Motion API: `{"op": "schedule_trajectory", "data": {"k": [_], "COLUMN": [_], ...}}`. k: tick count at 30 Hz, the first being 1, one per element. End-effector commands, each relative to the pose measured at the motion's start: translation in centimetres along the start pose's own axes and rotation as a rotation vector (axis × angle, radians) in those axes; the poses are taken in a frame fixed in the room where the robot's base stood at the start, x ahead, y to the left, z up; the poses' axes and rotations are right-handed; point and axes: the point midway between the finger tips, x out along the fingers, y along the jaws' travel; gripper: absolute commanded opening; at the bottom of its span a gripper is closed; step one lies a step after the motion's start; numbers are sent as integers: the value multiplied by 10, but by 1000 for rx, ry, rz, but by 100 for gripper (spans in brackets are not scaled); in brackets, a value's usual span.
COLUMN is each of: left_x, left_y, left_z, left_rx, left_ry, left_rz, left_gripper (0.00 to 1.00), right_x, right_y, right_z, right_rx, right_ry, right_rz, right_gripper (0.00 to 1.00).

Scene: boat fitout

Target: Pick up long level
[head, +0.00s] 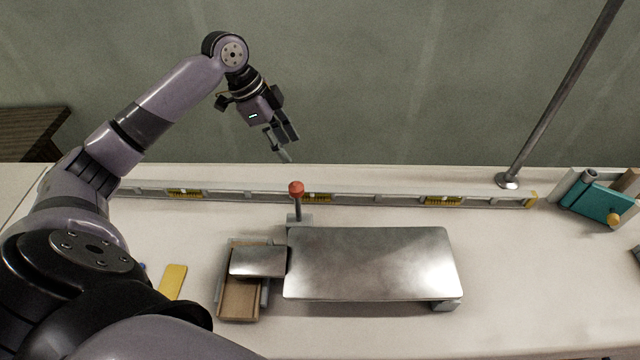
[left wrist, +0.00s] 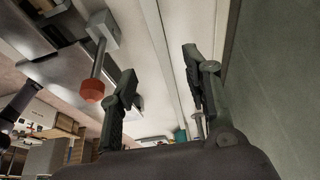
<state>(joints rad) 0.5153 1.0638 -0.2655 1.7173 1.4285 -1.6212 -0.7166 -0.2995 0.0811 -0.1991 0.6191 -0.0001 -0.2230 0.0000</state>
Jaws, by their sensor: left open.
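The long level (head: 372,199) is a thin grey bar with yellow vial sections, lying along the back of the pale bench near the wall. Its left end is hidden behind my left arm. My left gripper (head: 286,150) is open and empty, above and behind the level, near its middle. In the left wrist view the long level (left wrist: 160,38) runs between the two open fingers (left wrist: 158,82), with a gap to it. My right gripper is in neither view.
A red-knobbed post (head: 296,189) stands just in front of the level, beside a metal plate (head: 370,262). A wooden tray (head: 240,300) and a yellow block (head: 173,281) are at left. A pole (head: 560,95) and a teal object (head: 597,203) are at right.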

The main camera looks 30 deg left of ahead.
Motion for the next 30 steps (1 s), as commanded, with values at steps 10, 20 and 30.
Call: {"op": "schedule_trajectory", "data": {"k": [10, 20, 30], "left_x": [77, 109, 150], "left_y": [1, 0, 2], "left_z": [0, 1, 8], "left_rx": [-2, 0, -1], "left_ry": [1, 1, 0], "left_rz": [5, 1, 2], "left_gripper": [44, 44, 44], "right_x": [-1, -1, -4], "right_y": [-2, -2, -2], "right_z": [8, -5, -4], "right_rx": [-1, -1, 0], "right_ry": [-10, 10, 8], "right_rz": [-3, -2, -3], "right_gripper": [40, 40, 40]}}
